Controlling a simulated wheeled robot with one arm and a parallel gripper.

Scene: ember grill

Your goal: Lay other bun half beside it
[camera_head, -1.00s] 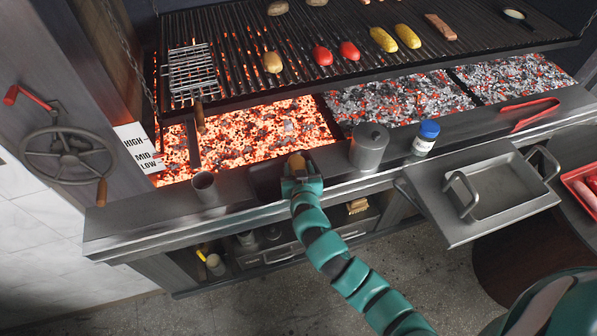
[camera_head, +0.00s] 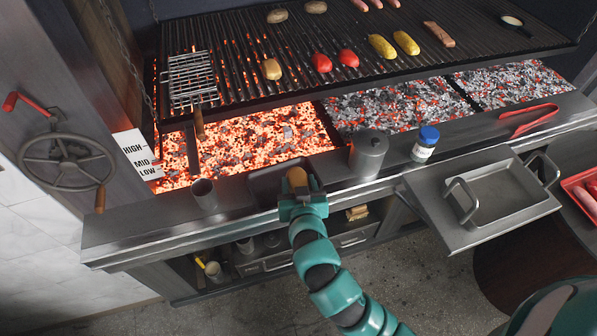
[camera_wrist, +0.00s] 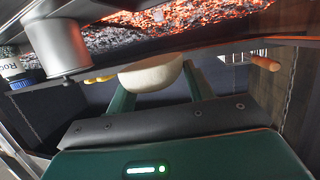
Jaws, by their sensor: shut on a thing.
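My gripper (camera_head: 300,192) is shut on a tan bun half (camera_head: 297,177), above or just in front of a dark shallow tray on the front ledge. In the wrist view the bun half (camera_wrist: 152,73) shows its pale face between the two green fingers (camera_wrist: 155,95). Another tan, bun-like piece (camera_head: 271,69) lies on the grill grate (camera_head: 235,75), right of the wire basket and well beyond my gripper. The held bun half is apart from it.
Glowing coals (camera_head: 255,140) lie below the grate. The ledge holds a metal cup (camera_head: 204,194), the dark tray (camera_head: 262,183), a lidded pot (camera_head: 368,155) and a blue-capped jar (camera_head: 425,144). Red peppers (camera_head: 321,63) and a wire basket (camera_head: 192,80) flank the grate piece, with bare bars between.

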